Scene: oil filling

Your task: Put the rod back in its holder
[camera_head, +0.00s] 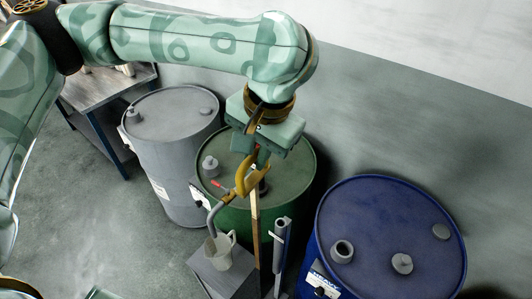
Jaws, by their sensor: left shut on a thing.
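My left gripper (260,158) points down over the green drum (292,160) and is shut on the rod (255,238). The rod is long, thin and tan-brown. It hangs nearly upright below the gripper, in front of the green drum, and its lower end runs toward the bottom of the picture. A narrow grey upright tube (280,240), which looks like the holder, stands just right of the rod. The rod looks apart from the tube's open top. Yellow curved parts overlap the rod's upper end, so the exact grip is hard to tell. My right gripper is not in view.
A light jug (218,252) stands on a grey box (203,265) below a curved grey spout (215,210). A blue drum (385,235) stands right, a grey drum (172,115) left behind, and a workbench (105,85) farther left.

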